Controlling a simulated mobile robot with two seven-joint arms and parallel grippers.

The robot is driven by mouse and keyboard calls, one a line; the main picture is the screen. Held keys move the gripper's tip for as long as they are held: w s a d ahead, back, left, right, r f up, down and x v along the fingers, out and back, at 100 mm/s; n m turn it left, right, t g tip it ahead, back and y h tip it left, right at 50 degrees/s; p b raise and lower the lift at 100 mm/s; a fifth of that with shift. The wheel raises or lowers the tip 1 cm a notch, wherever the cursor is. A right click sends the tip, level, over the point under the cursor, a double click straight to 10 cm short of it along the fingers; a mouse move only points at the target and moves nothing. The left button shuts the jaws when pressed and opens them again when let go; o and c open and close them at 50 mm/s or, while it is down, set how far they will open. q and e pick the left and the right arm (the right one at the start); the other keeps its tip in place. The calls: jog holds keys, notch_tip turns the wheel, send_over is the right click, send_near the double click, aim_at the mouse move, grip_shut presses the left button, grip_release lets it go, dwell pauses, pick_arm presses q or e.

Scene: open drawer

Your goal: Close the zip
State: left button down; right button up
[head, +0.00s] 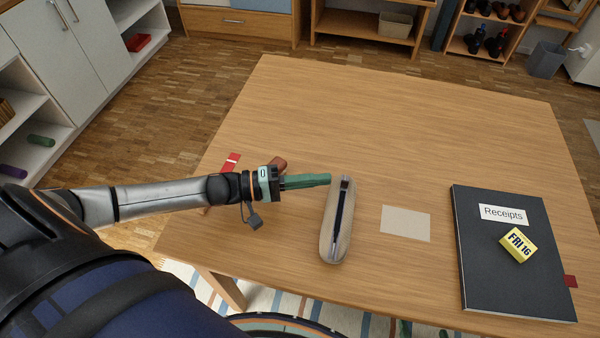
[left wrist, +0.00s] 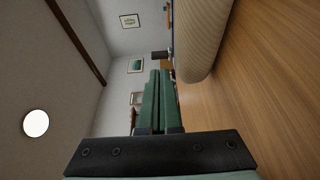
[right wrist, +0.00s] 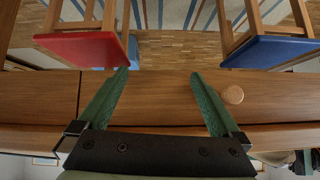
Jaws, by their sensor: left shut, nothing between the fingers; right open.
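A beige pencil case (head: 328,232) lies on the wooden table (head: 300,110), its long side running away from me. A dark open slit runs along its top, with a small dark piece at the far end; I cannot tell for sure if that is the zip's slider. My left gripper (head: 328,179) is shut and empty, its green fingertips beside the case's far left end. In the left wrist view the ribbed case (left wrist: 203,40) is close beside the shut fingers (left wrist: 160,75). My right gripper (right wrist: 160,72) is open and empty, out of the head view.
A beige paper rectangle (head: 405,224) lies right of the case. Farther right is a dark "Receipts" folder (head: 490,270) with a yellow "FRI 16" block (head: 518,244). The right wrist view shows a wooden front with a round knob (right wrist: 232,94), a red seat (right wrist: 85,49) and a blue seat (right wrist: 270,51).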

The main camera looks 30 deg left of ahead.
aim_at(333, 186)
pick_arm(q)
jog(key=shift+x, duration=1.75)
pick_arm(e)
jog(key=shift+w+r, duration=0.1)
